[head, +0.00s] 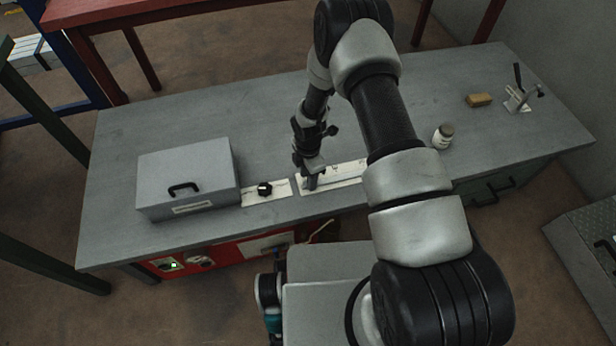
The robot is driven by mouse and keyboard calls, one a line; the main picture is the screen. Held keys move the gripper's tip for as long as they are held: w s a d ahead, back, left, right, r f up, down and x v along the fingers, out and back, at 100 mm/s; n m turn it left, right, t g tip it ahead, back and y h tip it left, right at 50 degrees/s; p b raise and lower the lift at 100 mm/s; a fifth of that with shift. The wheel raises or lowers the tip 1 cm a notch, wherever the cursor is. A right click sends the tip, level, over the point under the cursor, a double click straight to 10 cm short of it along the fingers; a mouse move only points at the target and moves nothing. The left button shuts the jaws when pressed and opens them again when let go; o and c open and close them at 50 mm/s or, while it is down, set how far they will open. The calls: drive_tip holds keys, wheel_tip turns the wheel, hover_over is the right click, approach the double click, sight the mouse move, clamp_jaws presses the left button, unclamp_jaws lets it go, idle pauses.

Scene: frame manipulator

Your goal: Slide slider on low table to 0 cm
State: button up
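The low grey table (270,115) spans the middle of the head view. A white slider plate (346,171) with a scale lies flat near its front edge, partly hidden behind my arm. My gripper (312,183) points down at the left end of this plate. The slider's handle cannot be made out apart from the gripper there. The fingertips are small and dark, so I cannot tell whether they are open, shut or closed on the handle.
A grey box (187,172) with a black handle and a black knob on a white plate (264,189) stand left of the gripper. A small jar (443,136), a tan block (479,100) and a metal clamp fixture (520,96) are at the right. The table's back middle is clear.

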wheel_tip(320, 180, up, 17)
drive_tip(key=p, duration=0.3)
drive_tip(key=shift+r, duration=0.15)
idle(0.3)
